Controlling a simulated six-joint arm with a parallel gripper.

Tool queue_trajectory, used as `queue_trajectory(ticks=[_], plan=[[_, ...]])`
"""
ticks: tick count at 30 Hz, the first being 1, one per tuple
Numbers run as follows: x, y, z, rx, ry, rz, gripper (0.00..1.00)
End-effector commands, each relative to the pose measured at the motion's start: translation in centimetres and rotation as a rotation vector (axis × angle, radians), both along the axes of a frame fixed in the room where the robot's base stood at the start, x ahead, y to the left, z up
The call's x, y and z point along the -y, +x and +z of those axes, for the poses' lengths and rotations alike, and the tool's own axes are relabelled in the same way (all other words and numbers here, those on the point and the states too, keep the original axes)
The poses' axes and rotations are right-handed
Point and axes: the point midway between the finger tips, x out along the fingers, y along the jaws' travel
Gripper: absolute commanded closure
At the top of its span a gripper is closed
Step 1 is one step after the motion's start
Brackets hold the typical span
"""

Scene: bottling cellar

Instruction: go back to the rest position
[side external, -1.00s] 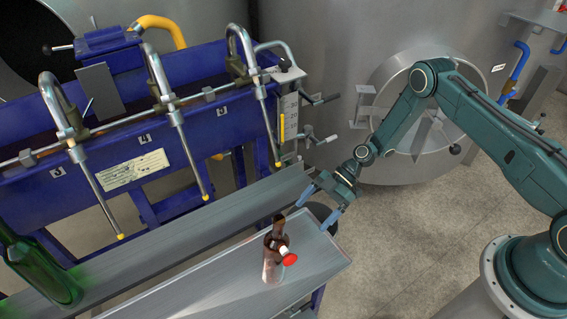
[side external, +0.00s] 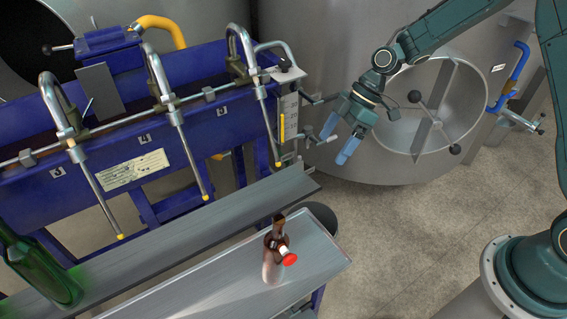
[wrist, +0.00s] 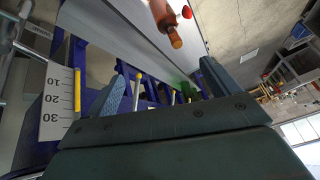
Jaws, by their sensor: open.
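My gripper (side external: 338,139) is open and empty in the side external view. It hangs in the air to the right of the blue filling machine, in front of the large steel tank, with its blue-tipped fingers pointing down and left. It is well above and apart from the brown bottle (side external: 274,242), which stands on the grey shelf near its right end. The bottle also shows near the top of the wrist view (wrist: 167,24), beyond the fingers. My fingers (wrist: 164,95) are spread apart there with nothing between them.
The blue filling machine (side external: 150,140) with several curved spouts stands at left. A red-and-white cap piece (side external: 288,257) is by the brown bottle. The steel tank (side external: 320,60) is behind my gripper. Open floor (side external: 420,220) lies at right.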

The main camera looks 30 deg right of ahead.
Motion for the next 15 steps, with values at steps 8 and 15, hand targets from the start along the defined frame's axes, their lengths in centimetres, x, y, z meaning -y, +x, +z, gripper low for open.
queue_trajectory(ticks=[8, 15], plan=[[1.0, -2.4, 6.1, -0.001, -0.097, -0.144, 0.12], [2.0, -5.3, 10.4, 0.001, -0.164, -0.285, 0.12]])
